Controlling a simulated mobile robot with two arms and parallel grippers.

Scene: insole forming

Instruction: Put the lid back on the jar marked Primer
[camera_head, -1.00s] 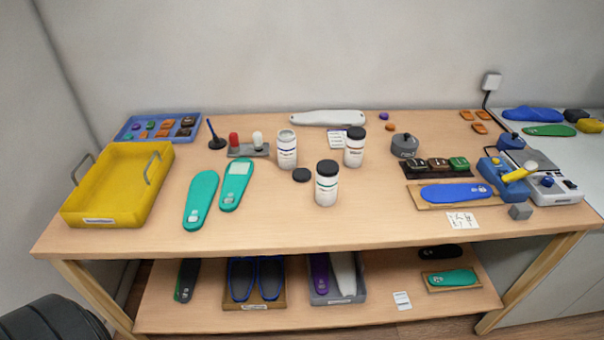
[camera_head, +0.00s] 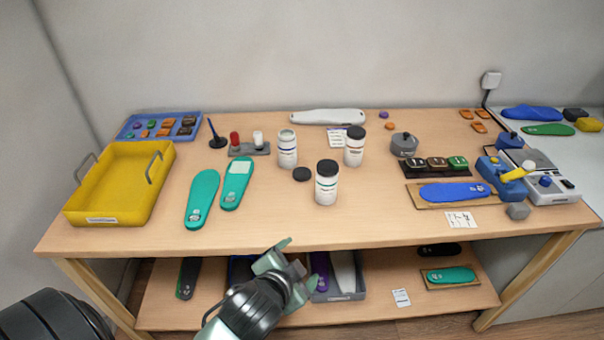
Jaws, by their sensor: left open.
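Three white jars stand upright on the table. The open one (camera_head: 287,149) has no lid and a dark-banded label; its print is too small to read. A black lid (camera_head: 302,174) lies flat on the table just in front and to the right of it. The front jar (camera_head: 326,184) and the back right jar (camera_head: 354,147) both wear black lids. My left gripper (camera_head: 293,257) is open and empty, in front of the table's front edge and nearer to me than the lid. My right gripper is not in view.
Two green insoles (camera_head: 201,198) lie left of the jars, with a yellow tray (camera_head: 108,222) farther left. A stand with red and white pegs (camera_head: 250,149) is close left of the open jar. The table front below the lid is clear.

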